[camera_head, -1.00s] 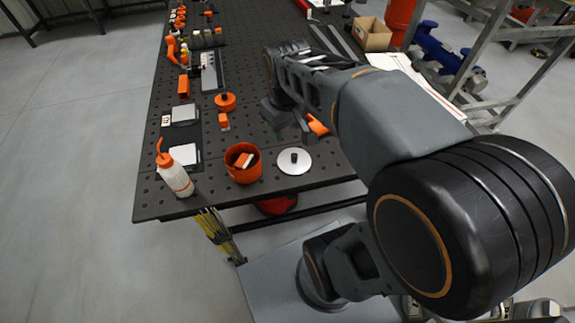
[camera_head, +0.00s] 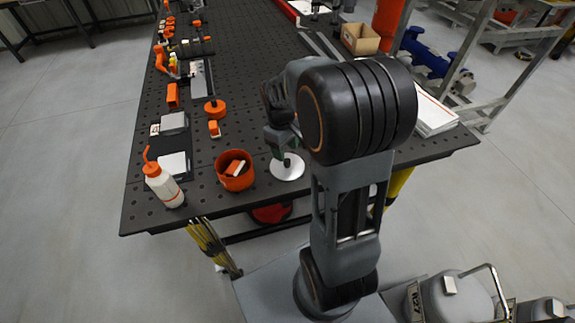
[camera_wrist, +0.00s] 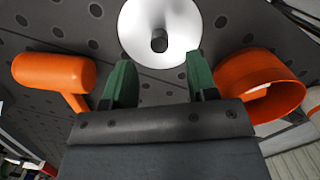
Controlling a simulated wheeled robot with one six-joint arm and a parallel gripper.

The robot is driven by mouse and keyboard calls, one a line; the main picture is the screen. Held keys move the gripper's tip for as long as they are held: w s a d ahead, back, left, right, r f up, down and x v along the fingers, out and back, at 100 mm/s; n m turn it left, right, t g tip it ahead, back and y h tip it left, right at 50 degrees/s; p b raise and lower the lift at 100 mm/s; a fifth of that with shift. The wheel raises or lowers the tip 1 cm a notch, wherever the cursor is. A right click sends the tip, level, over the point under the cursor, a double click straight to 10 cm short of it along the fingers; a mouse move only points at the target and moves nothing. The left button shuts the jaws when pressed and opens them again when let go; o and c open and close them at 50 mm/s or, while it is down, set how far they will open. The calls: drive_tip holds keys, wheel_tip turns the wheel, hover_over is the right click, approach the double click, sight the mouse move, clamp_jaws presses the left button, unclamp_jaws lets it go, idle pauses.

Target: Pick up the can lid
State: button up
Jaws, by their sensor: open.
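The can lid is a round, silvery-white disc with a black knob in its middle. It lies on the perforated dark table near the front edge in the head view (camera_head: 288,172). In the wrist view the can lid (camera_wrist: 180,45) is just ahead of the fingertips, its knob between their lines. My gripper (camera_wrist: 160,75) is open, its two green fingers apart with nothing between them. In the head view my gripper (camera_head: 283,150) is close above the lid's far side, partly hidden by my arm.
An orange can (camera_head: 236,182) with small pieces inside stands just left of the lid. A white bottle with an orange cap (camera_head: 163,186) stands at the front left corner. Orange parts (camera_head: 214,110) lie farther back. A cardboard box (camera_head: 360,40) stands at the back right.

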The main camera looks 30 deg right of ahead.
sight(287, 160)
drive_tip(key=shift+s+d+f+p, duration=0.1)
drive_tip(key=shift+s+f+p, duration=0.1)
drive_tip(key=shift+f, duration=1.15)
drive_tip(key=shift+s+d+f+p, duration=0.1)
drive_tip(key=shift+f+p, duration=0.05)
drive_tip(key=shift+f, duration=1.15)
drive_tip(key=shift+c, duration=0.4)
clamp_jaws()
